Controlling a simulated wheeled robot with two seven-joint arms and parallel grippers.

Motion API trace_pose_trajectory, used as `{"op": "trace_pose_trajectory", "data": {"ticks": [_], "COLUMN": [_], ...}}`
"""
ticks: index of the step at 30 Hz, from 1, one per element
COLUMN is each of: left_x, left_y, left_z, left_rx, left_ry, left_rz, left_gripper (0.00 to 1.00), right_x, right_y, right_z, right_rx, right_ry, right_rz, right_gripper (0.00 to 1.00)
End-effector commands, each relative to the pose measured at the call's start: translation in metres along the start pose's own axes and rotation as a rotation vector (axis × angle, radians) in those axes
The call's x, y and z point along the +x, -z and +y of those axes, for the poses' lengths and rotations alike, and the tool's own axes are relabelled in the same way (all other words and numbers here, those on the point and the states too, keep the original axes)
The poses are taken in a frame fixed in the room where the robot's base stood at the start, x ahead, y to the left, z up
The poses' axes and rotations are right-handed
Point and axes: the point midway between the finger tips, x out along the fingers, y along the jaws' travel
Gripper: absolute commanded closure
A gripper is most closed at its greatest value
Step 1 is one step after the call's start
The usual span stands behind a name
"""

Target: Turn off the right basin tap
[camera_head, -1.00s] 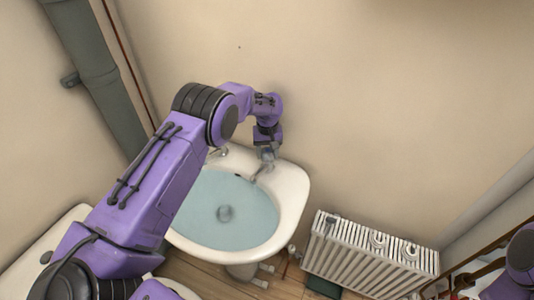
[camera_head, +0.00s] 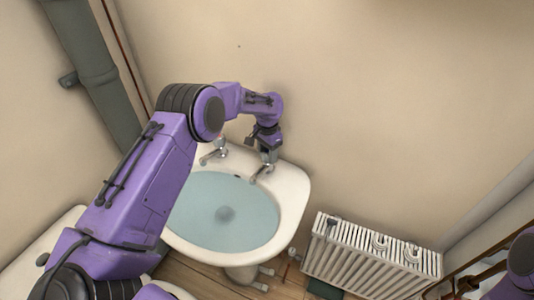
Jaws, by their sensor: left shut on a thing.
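The white basin (camera_head: 294,189) stands against the wall and holds bluish water (camera_head: 225,208). The right basin tap (camera_head: 262,171) is on its back rim, with its spout towards the bowl. My left gripper (camera_head: 268,157) reaches down over this tap from above and is shut on its top. The gripper hides the handle, so its angle does not show. The left basin tap (camera_head: 216,153) stands apart, to the left on the same rim. My right gripper is out of view; only part of my right arm shows at the lower right edge.
A white radiator (camera_head: 345,253) stands to the right of the basin. The wall right of my left gripper is clear above the radiator.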

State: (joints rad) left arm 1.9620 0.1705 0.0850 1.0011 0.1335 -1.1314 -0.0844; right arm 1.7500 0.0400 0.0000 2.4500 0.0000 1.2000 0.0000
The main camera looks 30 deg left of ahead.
Motion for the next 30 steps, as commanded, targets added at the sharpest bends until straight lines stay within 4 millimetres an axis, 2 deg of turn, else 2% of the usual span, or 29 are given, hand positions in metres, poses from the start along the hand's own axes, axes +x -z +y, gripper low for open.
{"op": "trace_pose_trajectory", "data": {"ticks": [12, 27, 28, 30], "left_x": [0.0022, 0.0022, 0.0022, 0.0020], "left_y": [-0.0018, -0.0019, -0.0019, -0.0016], "left_z": [0.0003, 0.0004, 0.0004, 0.0003], "left_rx": [0.165, 0.183, 0.183, 0.183], "left_ry": [-0.002, -0.002, -0.002, -0.001], "left_rz": [-0.006, -0.007, -0.007, -0.006], "left_gripper": [0.80, 0.80, 0.46, 0.24], "right_x": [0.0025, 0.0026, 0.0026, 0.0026], "right_y": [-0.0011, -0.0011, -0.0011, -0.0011], "right_z": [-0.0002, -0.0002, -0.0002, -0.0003], "right_rx": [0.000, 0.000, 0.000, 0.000], "right_ry": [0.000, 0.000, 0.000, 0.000], "right_rz": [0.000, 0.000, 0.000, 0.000], "right_gripper": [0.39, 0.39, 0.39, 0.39]}}
